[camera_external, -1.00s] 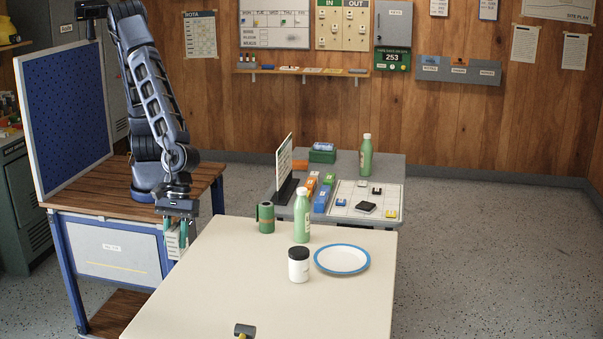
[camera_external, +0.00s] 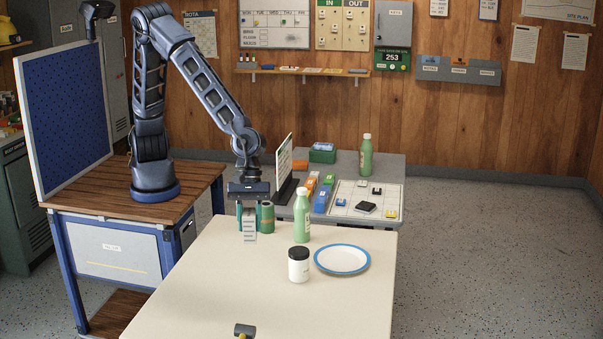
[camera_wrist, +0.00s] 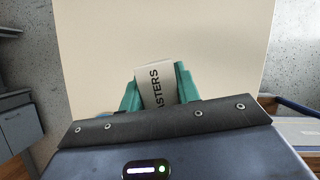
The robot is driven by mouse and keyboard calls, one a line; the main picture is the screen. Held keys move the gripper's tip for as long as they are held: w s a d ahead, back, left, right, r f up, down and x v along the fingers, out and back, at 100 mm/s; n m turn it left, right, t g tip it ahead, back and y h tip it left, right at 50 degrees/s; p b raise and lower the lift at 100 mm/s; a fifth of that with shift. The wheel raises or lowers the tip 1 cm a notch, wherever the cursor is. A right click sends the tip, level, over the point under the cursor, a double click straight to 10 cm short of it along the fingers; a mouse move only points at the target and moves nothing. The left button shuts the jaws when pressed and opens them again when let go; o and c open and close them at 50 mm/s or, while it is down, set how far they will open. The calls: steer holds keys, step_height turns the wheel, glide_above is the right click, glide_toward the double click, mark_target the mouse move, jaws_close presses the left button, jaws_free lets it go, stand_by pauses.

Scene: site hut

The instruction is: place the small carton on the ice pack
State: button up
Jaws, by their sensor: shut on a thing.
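The small carton (camera_external: 249,230), pale with grey bands, is held upright between the teal fingers of my gripper (camera_external: 249,217). My gripper is shut on it, above the left far part of the cream table, just left of a green roll. I cannot make out an ice pack for certain. A blue flat piece (camera_external: 322,199) lies among coloured blocks on the grey table, but I cannot tell what it is.
A sign stand (camera_external: 285,175) and another green bottle (camera_external: 366,157) stand on the grey table behind.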

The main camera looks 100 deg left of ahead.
steer(key=w+a+r+n+t, duration=0.1)
steer(key=w+a+n, duration=0.1)
steer(key=w+a, duration=1)
steer(key=w+a+r+n+t, duration=0.1)
steer(key=w+a+n, duration=0.1)
steer(key=w+a, duration=1)
steer(key=w+a+r+n+y, duration=0.1)
steer(key=w+a+n, duration=0.15)
steer(key=a, duration=1.45)
steer(key=w+a+r+n+y, duration=0.1)
steer(key=w+a+n, duration=0.15)
steer(key=a, duration=1.45)
steer(key=s+a+r+n+t, duration=0.1)
steer(key=s+a, duration=0.1)
steer(key=a, duration=1.6)
steer(key=n+y, duration=0.2)
steer(key=n, duration=0.3)
glide_above(325, 144)
steer(key=shift+t, duration=0.3)
steer(key=f, duration=1.7)
steer(key=shift+d+f, duration=0.3)
steer(key=shift+f, duration=0.05)
